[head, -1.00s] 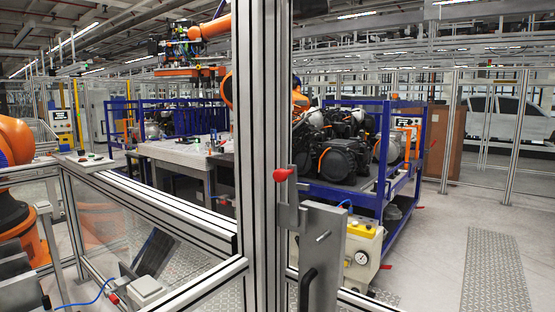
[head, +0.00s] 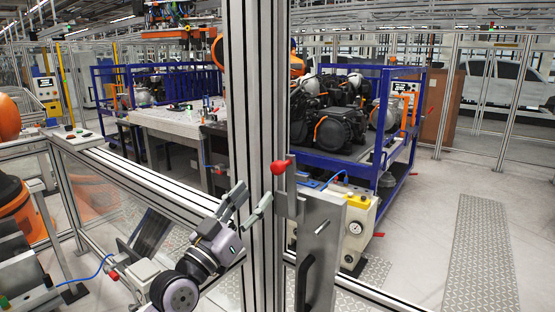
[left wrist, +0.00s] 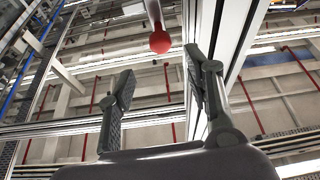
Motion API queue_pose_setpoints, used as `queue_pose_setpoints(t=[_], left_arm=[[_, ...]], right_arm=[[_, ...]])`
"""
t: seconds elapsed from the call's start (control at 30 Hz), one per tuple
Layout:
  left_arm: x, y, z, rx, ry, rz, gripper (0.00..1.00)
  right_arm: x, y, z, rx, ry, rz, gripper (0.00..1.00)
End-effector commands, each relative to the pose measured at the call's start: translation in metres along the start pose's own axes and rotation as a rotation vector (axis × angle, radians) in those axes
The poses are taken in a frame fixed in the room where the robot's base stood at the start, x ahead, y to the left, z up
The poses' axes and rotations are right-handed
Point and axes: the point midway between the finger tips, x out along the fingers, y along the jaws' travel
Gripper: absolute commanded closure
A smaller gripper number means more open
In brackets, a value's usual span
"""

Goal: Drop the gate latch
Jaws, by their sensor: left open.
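The gate latch is a grey metal lever with a red ball knob (head: 279,167), mounted where the aluminium post (head: 250,120) meets the gate's grey plate (head: 318,245). The knob points left across the post. My left gripper (head: 250,204) is open and empty, just left of and below the knob in the head view. In the left wrist view the red knob (left wrist: 160,41) and its rod show ahead, between and beyond the two fingertips (left wrist: 160,84), apart from them. My right gripper is not seen.
A black handle (head: 305,283) sits low on the gate plate. A fence rail (head: 150,185) runs left from the post. Behind stand a blue rack (head: 385,150) with dark drive units and a beige box with gauges (head: 357,228).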

Motion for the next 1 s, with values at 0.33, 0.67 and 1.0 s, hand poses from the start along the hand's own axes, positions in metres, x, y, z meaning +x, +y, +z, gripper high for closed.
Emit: queue_pose_setpoints(t=[0.33, 0.67, 1.0], left_arm=[[0.076, 0.000, -0.002, 0.001, -0.001, 0.001, 0.53], [0.106, 0.000, 0.000, 0.002, -0.002, 0.000, 0.53], [0.108, 0.000, 0.001, 0.002, -0.002, -0.001, 0.56]], right_arm=[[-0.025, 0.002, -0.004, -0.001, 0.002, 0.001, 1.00], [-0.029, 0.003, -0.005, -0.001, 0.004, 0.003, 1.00], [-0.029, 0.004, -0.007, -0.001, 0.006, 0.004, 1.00]])
